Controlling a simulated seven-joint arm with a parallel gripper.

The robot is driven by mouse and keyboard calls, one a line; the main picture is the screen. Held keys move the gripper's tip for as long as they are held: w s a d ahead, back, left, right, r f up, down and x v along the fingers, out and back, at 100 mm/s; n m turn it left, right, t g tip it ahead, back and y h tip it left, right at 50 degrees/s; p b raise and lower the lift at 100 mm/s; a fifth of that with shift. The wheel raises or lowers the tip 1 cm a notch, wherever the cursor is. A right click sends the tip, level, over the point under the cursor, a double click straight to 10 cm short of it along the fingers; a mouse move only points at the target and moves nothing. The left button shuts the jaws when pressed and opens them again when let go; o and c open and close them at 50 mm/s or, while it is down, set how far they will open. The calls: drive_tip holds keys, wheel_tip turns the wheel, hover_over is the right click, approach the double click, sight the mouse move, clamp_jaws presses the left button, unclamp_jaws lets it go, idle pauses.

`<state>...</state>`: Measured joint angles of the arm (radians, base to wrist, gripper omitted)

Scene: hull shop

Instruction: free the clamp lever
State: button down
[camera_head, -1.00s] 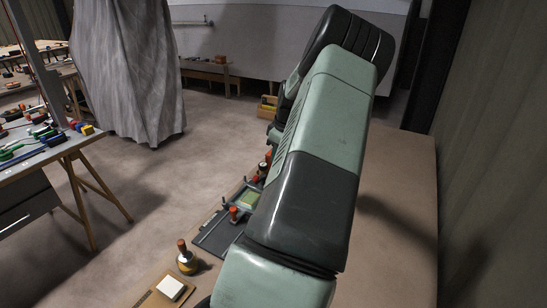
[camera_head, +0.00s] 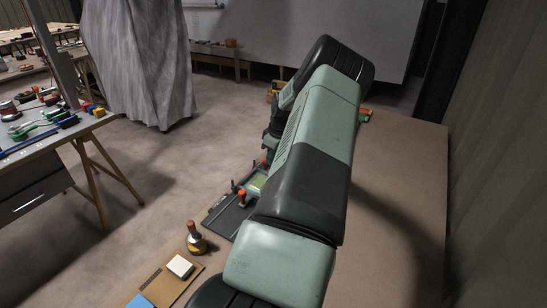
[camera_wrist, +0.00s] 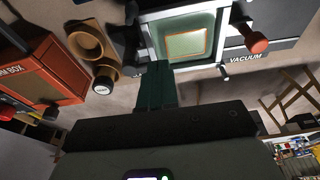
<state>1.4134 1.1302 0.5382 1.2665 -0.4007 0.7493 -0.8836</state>
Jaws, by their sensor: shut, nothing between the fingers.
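In the wrist view my gripper (camera_wrist: 155,66) is shut and empty, its dark green fingers together at the near edge of a pale frame with a green panel (camera_wrist: 190,42). A clamp lever with a red knob (camera_wrist: 256,42) stands at the right of the frame, beside the VACUUM lettering and apart from my fingers. In the head view a red-topped lever (camera_head: 241,196) stands on the dark fixture plate (camera_head: 227,218), left of my arm. My fingers cannot be made out there. I cannot tell whether anything blocks the lever.
An orange box (camera_wrist: 42,68) and a brown ringed part (camera_wrist: 88,45) lie left of my fingers. A bottle with a red-brown top (camera_head: 196,238) and a white block (camera_head: 180,266) stand at the bench's near left. The bench (camera_head: 395,220) is mostly bare right of my arm.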

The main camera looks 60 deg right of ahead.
drive_tip(key=shift+w+a+m, duration=0.2)
drive_tip(key=shift+w+m, duration=0.2)
drive_tip(key=shift+m, duration=0.5)
drive_tip(key=shift+w+a+m+h, duration=0.2)
drive_tip(key=shift+w+m+h, duration=0.45)
drive_tip(key=shift+m, duration=0.75)
drive_tip(key=w+m, duration=0.1)
drive_tip(key=m, duration=0.2)
drive_tip(key=w+d+m+g+h, duration=0.1)
drive_tip(key=w+m, duration=0.1)
drive_tip(key=m, duration=0.2)
drive_tip(key=w+d+m+g, duration=0.1)
drive_tip(key=w+m, duration=0.1)
drive_tip(key=m, duration=0.1)
drive_tip(key=shift+w+d, duration=0.1)
drive_tip(key=shift+d, duration=0.05)
